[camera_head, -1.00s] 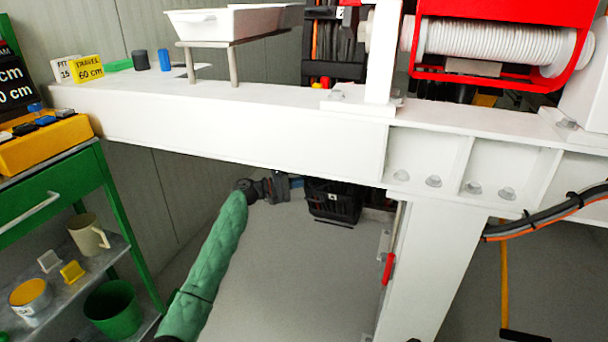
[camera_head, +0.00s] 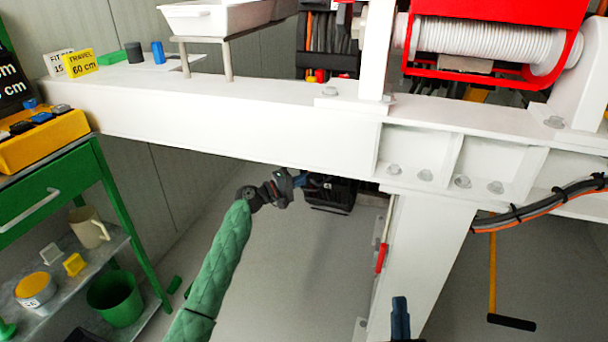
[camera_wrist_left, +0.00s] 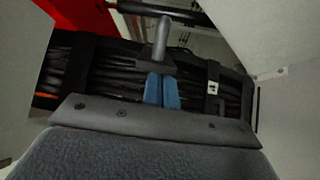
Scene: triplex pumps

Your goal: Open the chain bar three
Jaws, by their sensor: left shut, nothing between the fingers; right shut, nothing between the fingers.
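My left gripper (camera_head: 299,181) reaches under the white beam, its blue fingers pointing right toward a dark rack (camera_head: 332,194) low behind the beam. In the left wrist view the blue fingers (camera_wrist_left: 162,90) are shut and empty. Just beyond them is a grey upright peg (camera_wrist_left: 162,38) on a dark block; I cannot tell whether they touch. Behind lie rows of black strands (camera_wrist_left: 120,85) between dark straps, with a small pale tag (camera_wrist_left: 212,88) whose mark is unreadable. I cannot tell which part is chain bar three. My right gripper (camera_head: 400,318) shows only as a blue tip, shut.
The white beam (camera_head: 250,125) crosses above my left arm. A white post (camera_head: 425,250) with a red handle (camera_head: 382,258) stands right of it. A green cart (camera_head: 60,190) is at the left. Grey floor (camera_head: 290,270) is open between.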

